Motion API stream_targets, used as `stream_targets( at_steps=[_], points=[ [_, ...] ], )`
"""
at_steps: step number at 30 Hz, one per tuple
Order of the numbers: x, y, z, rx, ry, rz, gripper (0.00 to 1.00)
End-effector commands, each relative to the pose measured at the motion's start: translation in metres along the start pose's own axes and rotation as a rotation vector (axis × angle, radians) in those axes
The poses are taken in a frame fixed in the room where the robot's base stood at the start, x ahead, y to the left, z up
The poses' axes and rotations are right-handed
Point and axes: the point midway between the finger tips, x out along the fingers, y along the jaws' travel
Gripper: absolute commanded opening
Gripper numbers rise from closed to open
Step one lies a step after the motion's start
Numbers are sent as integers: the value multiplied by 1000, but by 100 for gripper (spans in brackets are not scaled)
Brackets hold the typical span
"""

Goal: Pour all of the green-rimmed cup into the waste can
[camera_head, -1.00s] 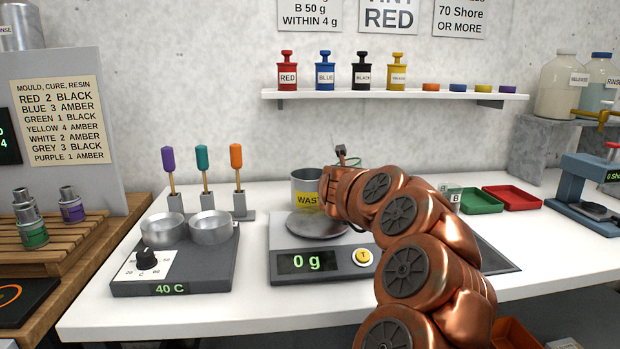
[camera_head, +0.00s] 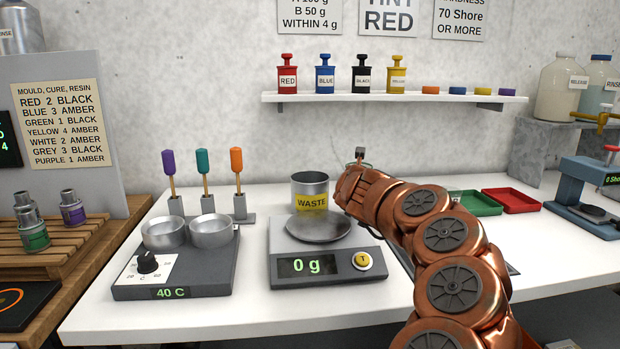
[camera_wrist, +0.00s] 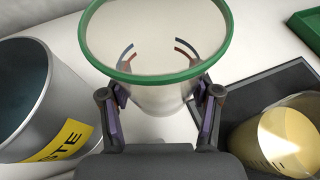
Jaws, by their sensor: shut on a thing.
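The green-rimmed cup (camera_wrist: 158,82) is clear and shows in the wrist view, between the fingers of my gripper (camera_wrist: 158,112). The gripper is shut on it. The cup looks near upright, and I see no clear contents in it. The waste can (camera_head: 311,193) is a grey metal can with a yellow WASTE label, standing behind the scale. In the wrist view the can (camera_wrist: 42,105) is just left of the cup, its open top showing.
A second clear cup (camera_wrist: 285,140) with pale yellow contents stands on a dark mat (camera_wrist: 238,98) to the right in the wrist view. The scale (camera_head: 327,262) reads 0 g in front of the can. Green (camera_head: 475,203) and red (camera_head: 513,200) trays lie to the right.

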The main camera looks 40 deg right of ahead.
Motion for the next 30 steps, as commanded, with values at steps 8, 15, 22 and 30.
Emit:
stream_targets(
  at_steps=[8, 15, 22, 30],
  points=[
    [0, 0, 1, 0, 0, 0, 43],
    [-9, 1, 22, -1, -1, 1, 43],
    [-20, 1, 48, 0, -1, 2, 43],
    [-23, 0, 56, 0, 0, 0, 43]
  ],
)
